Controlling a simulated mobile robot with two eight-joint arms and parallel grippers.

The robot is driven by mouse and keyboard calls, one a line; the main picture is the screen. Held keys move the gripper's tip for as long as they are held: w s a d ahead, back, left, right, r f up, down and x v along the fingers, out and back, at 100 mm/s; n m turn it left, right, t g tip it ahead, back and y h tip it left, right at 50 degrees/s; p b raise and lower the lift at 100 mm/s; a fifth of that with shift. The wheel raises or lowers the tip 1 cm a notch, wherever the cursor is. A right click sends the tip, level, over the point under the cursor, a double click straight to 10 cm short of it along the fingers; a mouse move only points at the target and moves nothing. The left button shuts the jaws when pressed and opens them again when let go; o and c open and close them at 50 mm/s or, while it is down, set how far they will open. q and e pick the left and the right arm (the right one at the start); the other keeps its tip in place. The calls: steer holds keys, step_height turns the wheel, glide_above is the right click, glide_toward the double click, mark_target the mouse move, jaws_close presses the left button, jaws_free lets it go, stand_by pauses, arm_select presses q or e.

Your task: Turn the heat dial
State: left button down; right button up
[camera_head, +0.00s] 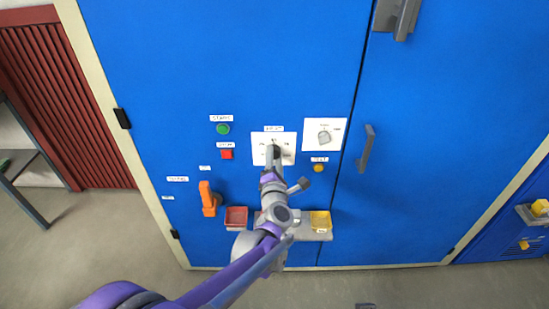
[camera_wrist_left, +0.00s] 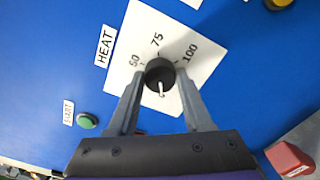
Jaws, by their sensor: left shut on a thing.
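The heat dial (camera_wrist_left: 160,75) is a round black knob with a white mark, on a white plate (camera_wrist_left: 160,35) labelled HEAT with 50, 75 and 100. In the left wrist view, the white mark shows on the knob's lower side, away from the 75. My left gripper (camera_wrist_left: 160,77) is shut on the dial, one finger on each side. In the head view, my left gripper (camera_head: 273,155) reaches up to the white plate (camera_head: 260,137) and mostly hides the dial.
Beside the plate are a green button (camera_head: 223,129), a red button (camera_head: 226,154), a second dial (camera_head: 324,137) and a yellow button (camera_head: 319,168). A door handle (camera_head: 366,148) stands to the right.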

arm_select(q)
steer(key=shift+c, duration=1.6)
jaws_free()
steer(key=shift+s, duration=0.1)
steer(key=s, duration=1)
steer(key=shift+s, duration=0.35)
